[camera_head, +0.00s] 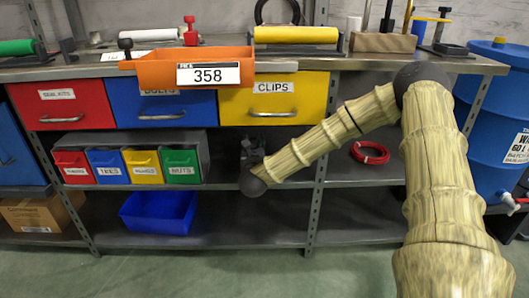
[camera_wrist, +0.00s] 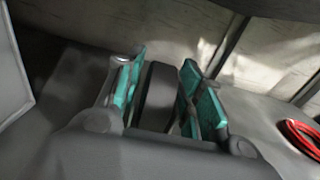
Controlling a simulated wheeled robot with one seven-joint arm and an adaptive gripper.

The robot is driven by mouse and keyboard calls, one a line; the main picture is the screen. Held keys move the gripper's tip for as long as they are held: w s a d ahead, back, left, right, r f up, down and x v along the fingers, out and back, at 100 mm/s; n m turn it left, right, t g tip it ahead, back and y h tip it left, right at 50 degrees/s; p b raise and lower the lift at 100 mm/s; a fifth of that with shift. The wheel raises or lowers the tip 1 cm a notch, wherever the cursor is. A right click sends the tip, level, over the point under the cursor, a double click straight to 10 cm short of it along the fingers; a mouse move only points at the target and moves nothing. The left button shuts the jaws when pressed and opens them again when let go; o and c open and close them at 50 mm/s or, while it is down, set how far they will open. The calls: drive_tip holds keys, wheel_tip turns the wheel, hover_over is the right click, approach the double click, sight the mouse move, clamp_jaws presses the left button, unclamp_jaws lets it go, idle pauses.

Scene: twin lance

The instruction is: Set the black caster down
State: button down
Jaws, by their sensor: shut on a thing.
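The black caster (camera_wrist: 160,95) is a dark, rounded wheel held between the teal pads of my gripper (camera_wrist: 164,72) in the wrist view. My gripper is shut on it, with one pad on each side. In the head view, my gripper (camera_head: 252,152) is at the end of my arm, over the middle shelf, just right of the small drawer unit. The caster is too dark and small there to tell apart from the gripper. Whether it touches the shelf cannot be told.
The small drawer unit (camera_head: 128,160) stands left of my gripper. A red cable coil (camera_head: 370,152) lies on the shelf to the right, and also shows in the wrist view (camera_wrist: 302,137). Large drawers, including yellow CLIPS (camera_head: 275,103), hang above. A blue bin (camera_head: 158,212) sits below.

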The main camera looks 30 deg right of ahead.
drive_tip(key=shift+w+d+f+b, duration=0.15)
drive_tip(key=shift+d+f+b, duration=0.5)
drive_tip(key=shift+d, duration=0.25)
drive_tip(key=shift+w+d+f+b, duration=0.2)
drive_tip(key=shift+d+f+b, duration=0.4)
drive_tip(key=shift+d, duration=0.3)
drive_tip(key=shift+w+d+f+b, duration=0.15)
drive_tip(key=shift+d+f+b, duration=0.35)
drive_tip(key=shift+d+f, duration=0.3)
drive_tip(key=shift+d, duration=0.1)
drive_tip(key=c, duration=0.9)
unclamp_jaws()
drive_tip(key=shift+r, duration=0.1)
drive_tip(key=p+v, duration=0.3)
drive_tip(key=v, duration=0.9)
drive_tip(key=shift+p, duration=0.4)
